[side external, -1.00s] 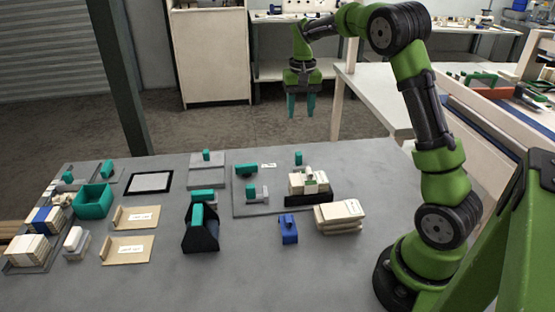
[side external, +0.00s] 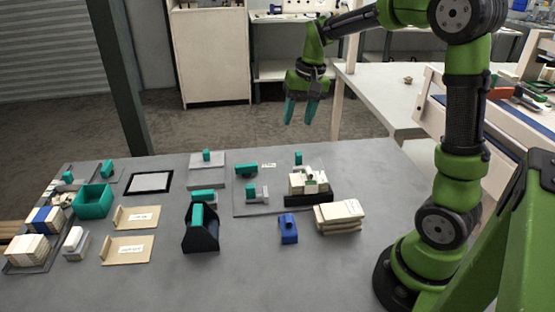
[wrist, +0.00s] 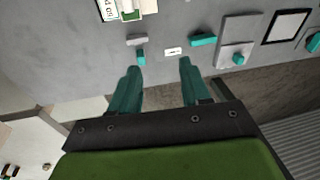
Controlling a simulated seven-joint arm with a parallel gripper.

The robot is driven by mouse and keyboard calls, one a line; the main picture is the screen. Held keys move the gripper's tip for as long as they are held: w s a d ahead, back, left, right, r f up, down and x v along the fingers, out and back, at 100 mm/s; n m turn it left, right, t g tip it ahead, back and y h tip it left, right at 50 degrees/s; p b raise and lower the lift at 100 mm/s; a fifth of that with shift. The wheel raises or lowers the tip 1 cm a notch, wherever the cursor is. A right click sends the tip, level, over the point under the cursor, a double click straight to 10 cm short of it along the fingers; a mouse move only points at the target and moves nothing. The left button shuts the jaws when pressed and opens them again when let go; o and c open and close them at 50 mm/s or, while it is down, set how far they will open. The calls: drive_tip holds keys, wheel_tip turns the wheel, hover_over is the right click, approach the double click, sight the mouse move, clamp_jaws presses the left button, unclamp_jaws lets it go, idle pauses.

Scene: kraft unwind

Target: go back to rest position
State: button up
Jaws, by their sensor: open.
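My gripper (side external: 300,112) is open and empty, with two teal fingers. It hangs in the air above the far edge of the grey table (side external: 330,270), clear of everything on it. In the wrist view the fingers (wrist: 157,82) are spread apart with nothing between them, and the table top lies beyond them.
A teal open bin (side external: 93,202), a black holder (side external: 201,238), a blue block (side external: 288,229) and a cream stack (side external: 340,216) stand on the table. Two tan trays (side external: 127,250) lie at the left. A dark post (side external: 118,80) rises at the back left. The table front is bare.

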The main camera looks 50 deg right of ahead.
drive_tip(key=s+a+r+n+t, duration=0.2)
drive_tip(key=s+a, duration=0.5)
drive_tip(key=a, duration=0.1)
drive_tip(key=s+a+r+n+t+y, duration=0.1)
drive_tip(key=s+a+r+n+t, duration=0.1)
drive_tip(key=s+a, duration=0.5)
drive_tip(key=shift+s+a+t+y, duration=0.3)
drive_tip(key=shift+a+t, duration=0.05)
drive_tip(key=shift+t, duration=0.15)
drive_tip(key=shift+r, duration=0.1)
